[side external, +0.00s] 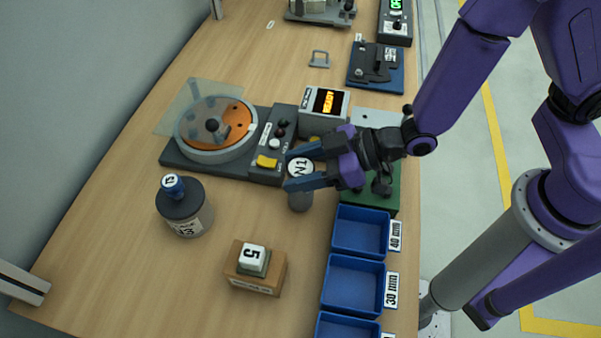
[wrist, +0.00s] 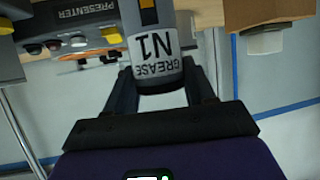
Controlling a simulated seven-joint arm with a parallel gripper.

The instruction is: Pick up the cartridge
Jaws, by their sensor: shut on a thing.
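The cartridge (side external: 300,199) is a grey cylinder with a white label marked N1. The label reads GREASE N1 in the wrist view (wrist: 153,52), where the cartridge appears upside down. My gripper (side external: 305,172) is shut on the cartridge, one finger on each side of its body. In the wrist view the two fingers (wrist: 162,85) flank the labelled end. The cartridge looks upright, just right of the presenter's front corner. I cannot tell whether its base touches the table.
The presenter (side external: 265,173) with an orange disc stands to the left. A dark canister (side external: 187,220) and a small box (side external: 255,284) marked 5 stand nearer the front. Blue bins (side external: 361,210) line the right edge. A READY display (side external: 325,103) stands behind. Bare table lies in front.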

